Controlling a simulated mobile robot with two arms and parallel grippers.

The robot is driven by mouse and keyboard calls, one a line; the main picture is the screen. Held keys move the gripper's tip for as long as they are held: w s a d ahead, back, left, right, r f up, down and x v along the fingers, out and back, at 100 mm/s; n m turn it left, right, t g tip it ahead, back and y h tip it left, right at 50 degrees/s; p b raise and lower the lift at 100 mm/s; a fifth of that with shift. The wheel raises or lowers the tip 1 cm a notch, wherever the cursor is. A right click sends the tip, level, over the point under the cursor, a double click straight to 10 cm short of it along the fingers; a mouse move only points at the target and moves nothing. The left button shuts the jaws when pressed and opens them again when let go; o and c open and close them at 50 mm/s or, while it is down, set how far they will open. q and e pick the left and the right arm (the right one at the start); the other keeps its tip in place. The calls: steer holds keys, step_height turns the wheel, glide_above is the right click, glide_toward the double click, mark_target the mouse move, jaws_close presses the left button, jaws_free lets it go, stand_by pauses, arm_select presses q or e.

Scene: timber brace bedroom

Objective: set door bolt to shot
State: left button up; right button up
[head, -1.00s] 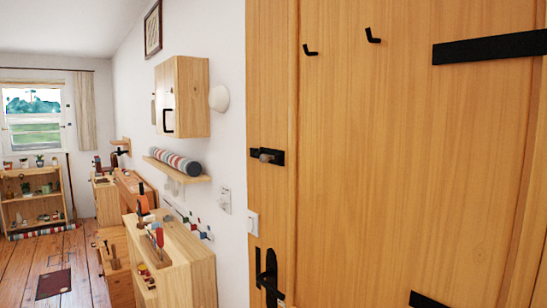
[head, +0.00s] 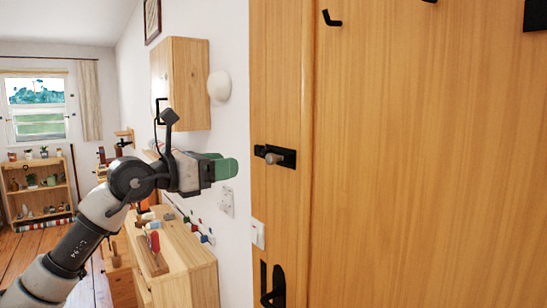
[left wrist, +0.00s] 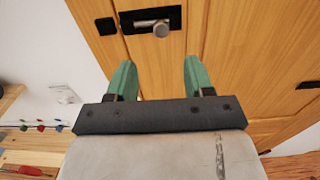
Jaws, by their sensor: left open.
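The door bolt (head: 275,156) is a black plate with a metal knob, mounted on the wooden door (head: 400,170) near its left edge. In the left wrist view the bolt (left wrist: 151,22) lies ahead of the fingers, its round knob (left wrist: 161,29) facing me and a small black keeper piece to its left. My left gripper (head: 225,169) has green fingers and is left of the bolt in the head view. In the left wrist view the gripper (left wrist: 156,75) is open and empty, its fingers apart and not touching the knob. My right gripper is not in view.
A black door handle (head: 273,288) is below the bolt and a light switch (head: 258,233) is on the wall beside the door. A wooden wall cabinet (head: 182,83) and a cabinet top with tools (head: 180,245) stand left, near my arm.

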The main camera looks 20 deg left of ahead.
mark_target(268, 159)
arm_select(q)
steer(key=p+x, duration=0.3)
steer(key=x, duration=0.6)
steer(key=shift+d+r+p, duration=0.1)
steer(key=shift+p, duration=0.3)
steer(key=shift+w+d, duration=0.45)
steer(key=shift+w, duration=0.05)
steer(key=shift+c, duration=0.3)
jaws_close()
